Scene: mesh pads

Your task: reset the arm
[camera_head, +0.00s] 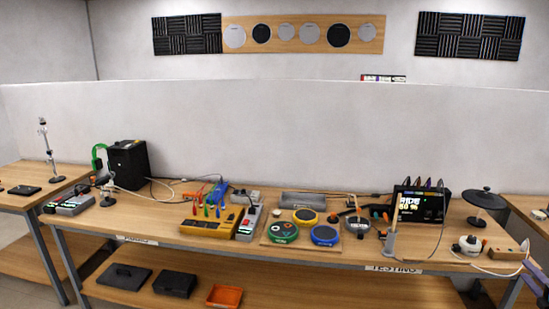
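My gripper is not visible in the head view. A dark, purplish piece is cut off at the lower right edge, and I cannot tell what it is. Three round mesh pads rest on a light board (263,240) near the middle of the long workbench (150,233). One is a yellow-rimmed pad (305,216), one a green-rimmed pad (283,232), one a blue-rimmed pad (325,235).
A yellow box (205,228) with coloured plugs stands left of the pads. A black speaker (128,165) is at the back left. A monitor (421,205) and a black disc on a stand (484,199) are at the right. An orange tray (224,296) lies on the lower shelf.

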